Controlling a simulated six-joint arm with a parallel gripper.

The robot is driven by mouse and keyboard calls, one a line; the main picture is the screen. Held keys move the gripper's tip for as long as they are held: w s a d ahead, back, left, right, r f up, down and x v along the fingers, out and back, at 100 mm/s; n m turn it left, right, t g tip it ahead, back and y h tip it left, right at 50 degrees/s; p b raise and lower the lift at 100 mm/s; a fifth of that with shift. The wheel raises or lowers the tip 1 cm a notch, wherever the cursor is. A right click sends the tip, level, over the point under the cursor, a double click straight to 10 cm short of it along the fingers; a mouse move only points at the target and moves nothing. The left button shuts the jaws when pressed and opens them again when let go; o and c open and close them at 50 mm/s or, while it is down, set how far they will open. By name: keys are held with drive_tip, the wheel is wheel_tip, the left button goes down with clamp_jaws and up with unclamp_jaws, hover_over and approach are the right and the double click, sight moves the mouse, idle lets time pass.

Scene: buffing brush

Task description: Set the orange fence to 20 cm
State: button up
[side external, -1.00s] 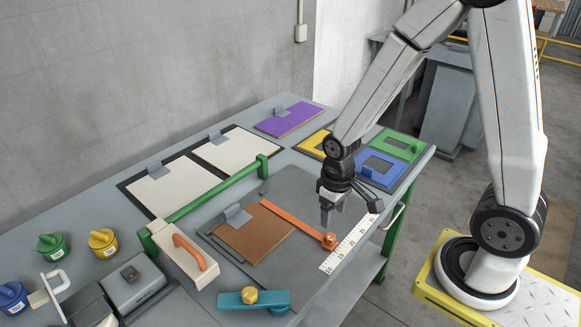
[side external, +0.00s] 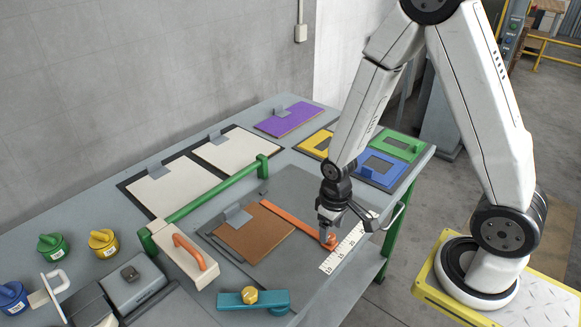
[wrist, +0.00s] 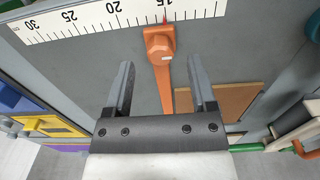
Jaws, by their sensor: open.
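The orange fence (side external: 285,218) is a long bar lying on the grey plate, with a raised knob at its scale end. In the wrist view the knob (wrist: 159,42) sits beside the white ruler (wrist: 100,20), and its red pointer is close to the 15 mark. The ruler also shows in the side view (side external: 345,248). My gripper (side external: 327,238) is low over the knob end and partly hides it. In the wrist view my open fingers (wrist: 161,62) lie to either side of the fence, with nothing held; contact with the knob cannot be told.
A brown board (side external: 255,233) lies beside the fence. A green rail (side external: 210,190) and a block with an orange handle (side external: 187,257) stand to the left. A teal bar with a yellow knob (side external: 250,298) lies at the front. Coloured frames (side external: 382,170) lie behind my gripper.

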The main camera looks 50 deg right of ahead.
drive_tip(key=shift+f, duration=1.3)
clamp_jaws()
idle(0.7)
